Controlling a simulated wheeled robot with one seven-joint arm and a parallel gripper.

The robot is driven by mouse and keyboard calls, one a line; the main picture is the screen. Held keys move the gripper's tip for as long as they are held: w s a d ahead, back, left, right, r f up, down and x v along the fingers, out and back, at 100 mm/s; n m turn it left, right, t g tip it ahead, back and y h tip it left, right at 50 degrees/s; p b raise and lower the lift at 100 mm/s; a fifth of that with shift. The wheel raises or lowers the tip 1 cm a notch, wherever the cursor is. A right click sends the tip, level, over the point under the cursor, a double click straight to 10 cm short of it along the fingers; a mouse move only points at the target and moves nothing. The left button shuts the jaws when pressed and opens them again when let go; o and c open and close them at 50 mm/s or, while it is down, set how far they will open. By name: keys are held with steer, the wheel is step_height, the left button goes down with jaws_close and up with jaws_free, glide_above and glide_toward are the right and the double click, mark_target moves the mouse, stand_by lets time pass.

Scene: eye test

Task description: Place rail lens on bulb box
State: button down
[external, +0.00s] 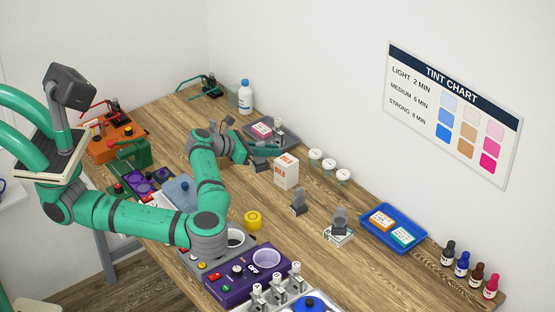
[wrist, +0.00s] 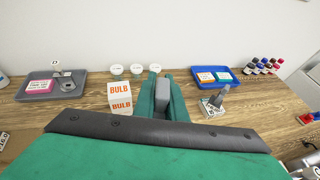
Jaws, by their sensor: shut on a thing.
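The bulb box (external: 287,171), white with orange lettering, stands on the wooden table just right of my gripper. It also shows in the wrist view (wrist: 120,90), left of the fingers, with nothing seen on it. My gripper (external: 266,155) is above the table, its green fingers pointing right towards the box. In the wrist view the fingers are shut on a grey piece (wrist: 162,103), apparently the rail lens. Most of the piece is hidden by the fingers and the wrist. Whether it touches the box cannot be told.
A dark grey tray (external: 291,142) with a pink box lies behind my gripper. White-lidded jars (external: 329,166) stand beyond the box. Grey pieces (external: 298,204) stand to its right, one on a small white box (external: 340,237). A blue tray (external: 414,223) lies farther right.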

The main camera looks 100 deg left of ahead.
steer(key=s+a+r+m+h, duration=0.1)
steer(key=s+a+r, duration=0.2)
steer(key=a+r, duration=0.25)
steer(key=w+a+f, duration=0.9)
steer(key=w+f, duration=0.1)
steer(key=f, duration=0.3)
steer(key=shift+a+f+m+t+h, duration=0.3)
steer(key=shift+a+t+h, duration=0.1)
